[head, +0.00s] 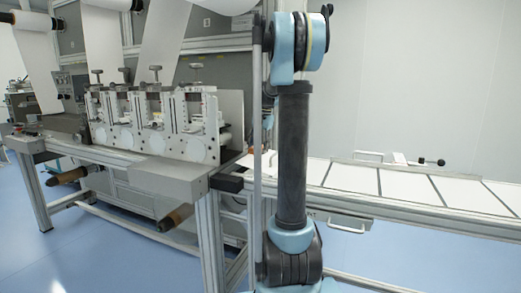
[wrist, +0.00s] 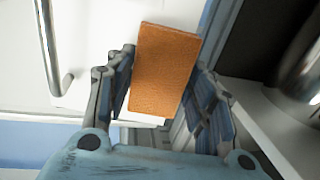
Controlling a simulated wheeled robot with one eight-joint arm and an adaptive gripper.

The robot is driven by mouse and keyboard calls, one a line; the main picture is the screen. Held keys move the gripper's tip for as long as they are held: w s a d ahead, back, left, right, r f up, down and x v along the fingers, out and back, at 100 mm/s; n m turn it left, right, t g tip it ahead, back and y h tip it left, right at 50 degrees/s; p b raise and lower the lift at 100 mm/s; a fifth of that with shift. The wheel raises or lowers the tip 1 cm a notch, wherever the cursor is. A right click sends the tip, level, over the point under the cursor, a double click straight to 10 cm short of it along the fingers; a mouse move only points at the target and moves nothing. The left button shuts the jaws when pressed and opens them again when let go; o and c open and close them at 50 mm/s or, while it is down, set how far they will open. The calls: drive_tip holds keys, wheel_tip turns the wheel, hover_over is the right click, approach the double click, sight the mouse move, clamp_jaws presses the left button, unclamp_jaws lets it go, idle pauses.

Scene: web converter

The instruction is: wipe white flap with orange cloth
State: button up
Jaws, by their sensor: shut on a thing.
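My gripper (wrist: 165,95) is shut on the orange cloth (wrist: 166,68), a flat, block-like rectangle standing between the two fingers in the wrist view. The cloth reaches out past the fingertips over a white panel (wrist: 100,35), which looks like the white flap. I cannot tell whether the cloth touches it. A metal bar handle (wrist: 50,50) is on the panel, left of the gripper. In the head view, a row of white panels (head: 352,177) runs to the right behind my arm. My gripper and the cloth are not clearly visible there, behind my arm.
A dark recess and a shiny metal cylinder (wrist: 303,65) lie right of the gripper. In the head view, the converter machine (head: 160,120) with rollers and white web stands at left. Blue floor (head: 440,255) is open at lower right.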

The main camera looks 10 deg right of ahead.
sight(261, 148)
drive_tip(key=shift+r, duration=0.1)
drive_tip(key=shift+s+d+r, duration=0.1)
drive_tip(key=shift+d+r, duration=0.05)
drive_tip(key=shift+r, duration=0.8)
drive_tip(key=shift+s+d+r, duration=0.1)
drive_tip(key=shift+d+r, duration=0.05)
drive_tip(key=shift+r, duration=0.8)
drive_tip(key=shift+s+d+r, duration=0.1)
drive_tip(key=shift+d+r, duration=0.05)
drive_tip(key=shift+r, duration=0.8)
drive_tip(key=shift+d+r, duration=0.15)
drive_tip(key=shift+r, duration=1)
drive_tip(key=shift+s+r, duration=0.1)
drive_tip(key=shift+r, duration=0.25)
